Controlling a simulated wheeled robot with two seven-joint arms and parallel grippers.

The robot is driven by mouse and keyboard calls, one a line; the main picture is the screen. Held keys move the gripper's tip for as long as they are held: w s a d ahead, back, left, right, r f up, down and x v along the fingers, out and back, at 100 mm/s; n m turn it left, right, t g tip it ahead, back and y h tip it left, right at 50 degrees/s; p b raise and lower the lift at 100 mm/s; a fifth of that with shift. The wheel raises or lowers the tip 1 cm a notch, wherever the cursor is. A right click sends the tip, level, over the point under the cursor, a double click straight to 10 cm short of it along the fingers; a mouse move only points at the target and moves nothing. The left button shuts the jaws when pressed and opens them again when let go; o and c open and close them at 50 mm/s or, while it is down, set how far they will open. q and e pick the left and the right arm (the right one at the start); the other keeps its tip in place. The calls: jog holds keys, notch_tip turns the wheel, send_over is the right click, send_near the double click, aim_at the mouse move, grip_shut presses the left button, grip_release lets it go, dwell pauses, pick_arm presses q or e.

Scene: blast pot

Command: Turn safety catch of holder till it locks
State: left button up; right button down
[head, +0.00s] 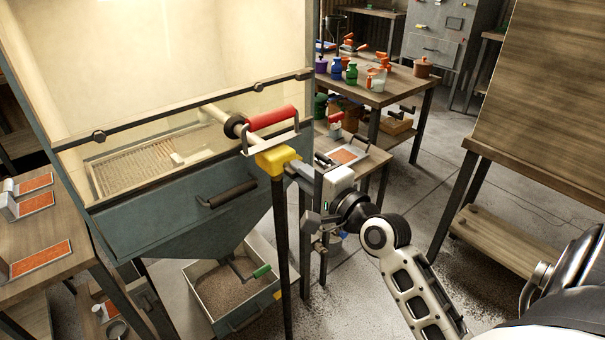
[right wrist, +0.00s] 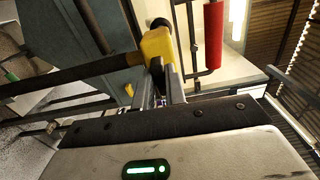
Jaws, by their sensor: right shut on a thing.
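A yellow block (head: 277,160), which looks like the holder's safety catch, sits at the top of a dark post (head: 281,240) in front of the blast cabinet (head: 190,195). It also shows in the right wrist view (right wrist: 157,44). My right gripper (head: 293,168) reaches it from the right, and its fingers (right wrist: 166,72) are shut at the block's near end. The fingers hide the exact grip. A red handle (head: 272,117) with a metal loop lies just above the block; it shows upright in the wrist view (right wrist: 213,35). My left gripper is not in view.
A dark handle (head: 232,193) is on the cabinet front. A bin of grit (head: 235,290) with a green-handled scoop stands below. A bench with coloured bottles (head: 400,92) is behind; a wooden panel (head: 540,90) stands at right. Open floor (head: 360,290) lies under my right arm.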

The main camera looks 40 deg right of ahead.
jog(key=c, duration=1.4)
grip_release()
jog(key=shift+c, duration=0.2)
jog(key=shift+s, duration=0.1)
pick_arm(q)
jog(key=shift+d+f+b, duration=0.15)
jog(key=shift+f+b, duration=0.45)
jog(key=shift+b, duration=0.5)
pick_arm(e)
jog(key=s+d, duration=0.1)
jog(key=s, duration=1.4)
jog(key=shift+s, duration=0.35)
jog(key=shift+d, duration=0.1)
